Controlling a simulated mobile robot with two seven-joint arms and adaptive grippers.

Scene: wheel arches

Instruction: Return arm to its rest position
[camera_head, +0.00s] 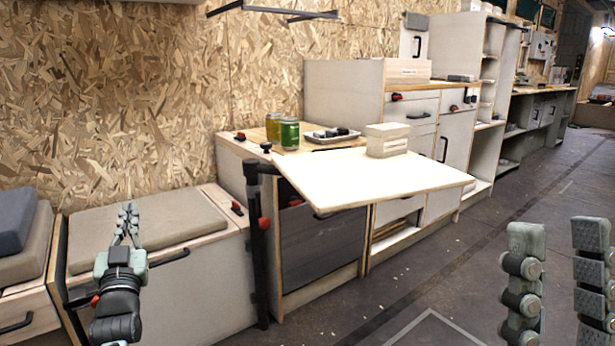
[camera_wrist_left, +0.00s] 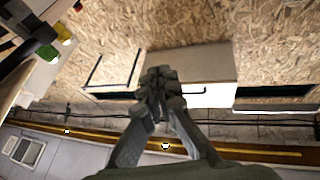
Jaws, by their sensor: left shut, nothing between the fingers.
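My left gripper (camera_head: 128,222) points up in the head view, in front of the low cabinet with the cushioned top. Its fingers are together and hold nothing. In the left wrist view the same gripper (camera_wrist_left: 160,82) shows its fingertips closed together in front of the wood-panel wall and a pale box-like cabinet. My right gripper (camera_head: 558,225) stands upright at the right edge of the head view. Its two fingers are wide apart with only floor between them.
A fold-out white table (camera_head: 395,180) holds a small pale stack of blocks (camera_head: 387,139). Behind it, a counter bears two jars (camera_head: 289,133) and a tray (camera_head: 331,136). A low cushioned cabinet (camera_head: 200,280) stands left. The floor (camera_head: 420,285) at right is open.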

